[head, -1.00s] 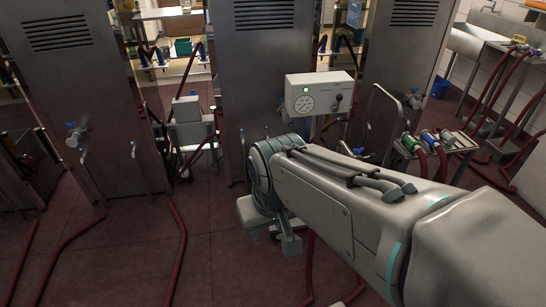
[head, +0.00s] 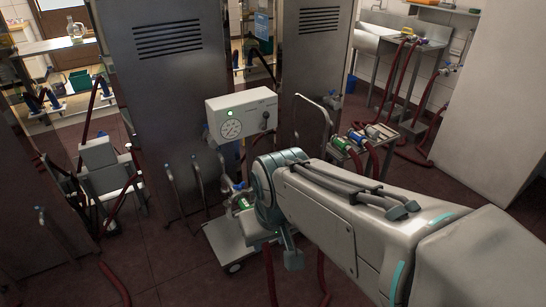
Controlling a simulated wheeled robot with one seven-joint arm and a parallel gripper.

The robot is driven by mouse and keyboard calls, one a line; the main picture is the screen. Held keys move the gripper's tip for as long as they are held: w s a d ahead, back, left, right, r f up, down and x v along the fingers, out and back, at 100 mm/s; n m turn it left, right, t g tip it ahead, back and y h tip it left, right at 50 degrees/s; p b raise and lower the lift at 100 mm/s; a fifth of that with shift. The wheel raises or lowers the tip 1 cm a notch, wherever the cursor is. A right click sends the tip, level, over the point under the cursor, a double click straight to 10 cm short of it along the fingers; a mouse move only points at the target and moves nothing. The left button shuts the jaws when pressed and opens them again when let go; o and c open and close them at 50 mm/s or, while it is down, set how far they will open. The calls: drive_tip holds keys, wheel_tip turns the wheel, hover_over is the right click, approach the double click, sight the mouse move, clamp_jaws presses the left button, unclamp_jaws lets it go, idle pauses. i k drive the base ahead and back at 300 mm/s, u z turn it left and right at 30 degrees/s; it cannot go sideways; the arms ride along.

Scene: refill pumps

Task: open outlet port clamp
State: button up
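My arm reaches in from the lower right and ends at a teal-ringed joint. I cannot make out the fingers of my gripper; they seem hidden behind or below the arm. Just behind that joint stands a pump cart (head: 229,246) with a grey control box (head: 240,115), a round gauge, a green light and a black lever. A small green-and-metal fitting (head: 243,203) shows low on this cart, partly covered by my arm. I cannot tell an outlet port clamp for certain or whether one is open or shut.
Tall steel cabinets (head: 165,90) stand behind. Another grey cart (head: 102,165) is at the left. Red hoses (head: 115,283) lie on the dark floor. A white wall-like block (head: 490,130) stands at the right.

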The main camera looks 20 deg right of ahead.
sight(234, 196)
drive_tip(key=z, duration=0.4)
drive_tip(key=i, duration=1.45)
drive_tip(key=u, duration=0.6)
